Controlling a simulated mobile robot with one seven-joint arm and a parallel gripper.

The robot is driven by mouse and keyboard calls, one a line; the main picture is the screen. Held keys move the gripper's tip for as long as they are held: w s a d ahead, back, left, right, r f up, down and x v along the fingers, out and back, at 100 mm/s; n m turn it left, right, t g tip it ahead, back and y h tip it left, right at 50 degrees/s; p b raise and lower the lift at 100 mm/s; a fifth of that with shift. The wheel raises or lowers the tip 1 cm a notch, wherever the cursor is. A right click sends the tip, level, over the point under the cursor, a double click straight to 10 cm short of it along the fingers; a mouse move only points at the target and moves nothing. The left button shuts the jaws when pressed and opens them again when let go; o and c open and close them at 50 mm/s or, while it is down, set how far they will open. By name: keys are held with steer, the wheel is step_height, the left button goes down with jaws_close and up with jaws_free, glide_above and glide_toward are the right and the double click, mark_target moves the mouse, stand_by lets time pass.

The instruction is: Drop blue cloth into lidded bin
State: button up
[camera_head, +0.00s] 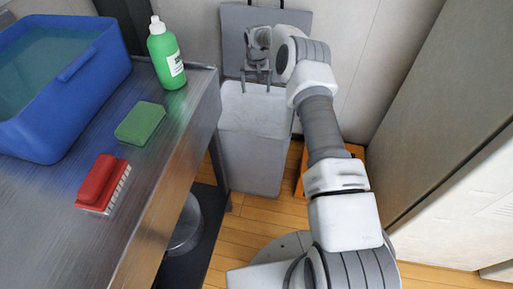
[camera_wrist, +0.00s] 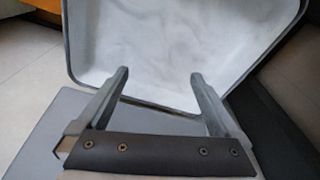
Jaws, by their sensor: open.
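The grey bin (camera_head: 250,160) stands on the floor to the right of the metal table. Its lid (camera_head: 235,25) is raised at the back, against the wall. My gripper (camera_head: 256,86) is above the back part of the bin's opening. In the wrist view my gripper (camera_wrist: 158,75) has its fingers wide apart with nothing between them. Below them the bin's pale interior (camera_wrist: 165,45) shows, with a grey rim around it. I cannot see a blue cloth in either view.
On the metal table (camera_head: 155,205) are a blue tub (camera_head: 50,125) of liquid, a green bottle (camera_head: 167,60), a green sponge (camera_head: 140,123) and a red brush (camera_head: 98,182). An orange object (camera_head: 301,175) is partly hidden behind my arm. A large cabinet (camera_head: 440,130) stands at right.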

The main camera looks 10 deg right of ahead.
step_height(320, 180, up, 16)
steer(key=s+p, duration=0.2)
steer(key=p, duration=0.2)
steer(key=shift+s, duration=0.2)
steer(key=shift+a+r, duration=0.1)
